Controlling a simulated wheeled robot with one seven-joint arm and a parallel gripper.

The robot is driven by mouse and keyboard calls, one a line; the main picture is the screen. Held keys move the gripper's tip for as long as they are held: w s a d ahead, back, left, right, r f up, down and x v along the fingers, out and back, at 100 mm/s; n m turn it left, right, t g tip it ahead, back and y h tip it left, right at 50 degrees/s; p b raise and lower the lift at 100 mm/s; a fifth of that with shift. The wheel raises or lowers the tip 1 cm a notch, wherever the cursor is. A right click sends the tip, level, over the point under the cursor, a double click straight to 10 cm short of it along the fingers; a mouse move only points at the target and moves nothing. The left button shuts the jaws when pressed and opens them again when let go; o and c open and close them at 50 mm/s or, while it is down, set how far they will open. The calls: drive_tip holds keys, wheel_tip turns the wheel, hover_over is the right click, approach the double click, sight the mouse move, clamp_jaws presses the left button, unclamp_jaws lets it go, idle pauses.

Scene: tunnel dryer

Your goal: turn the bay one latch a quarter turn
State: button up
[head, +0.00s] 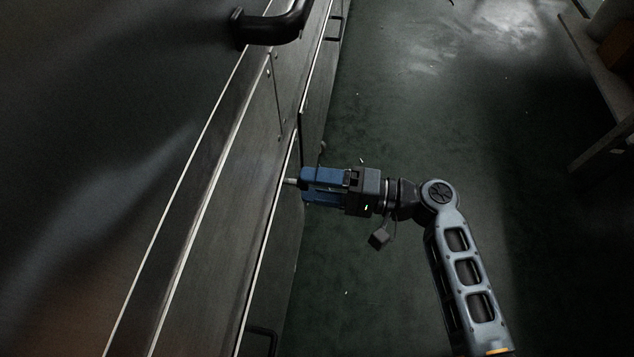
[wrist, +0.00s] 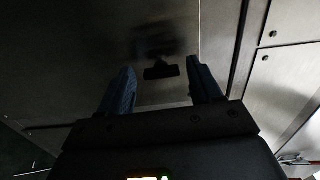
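The latch (wrist: 161,71) is a small dark bar on the grey metal panel (wrist: 90,50), lying roughly crosswise in the wrist view. It shows between and beyond the tips of my two blue fingers. My gripper (head: 304,185) is open, with a clear gap between the fingers, and points left at the panel side in the head view. A short pale piece (head: 289,182) shows at the fingertips there; I cannot tell whether it is part of the latch. No finger visibly touches the latch in the wrist view.
A large dark handle (head: 272,26) juts out at the top of the head view. Smaller black handles sit along the panel side, one far up (head: 335,28) and one low (head: 262,340). A bench (head: 598,70) stands at the right.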

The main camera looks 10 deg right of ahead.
drive_tip(key=shift+o, duration=0.3)
drive_tip(key=p+v, duration=0.1)
drive_tip(key=v, duration=0.6)
drive_tip(key=shift+s+d+p, duration=0.15)
drive_tip(key=shift+d+p, duration=0.2)
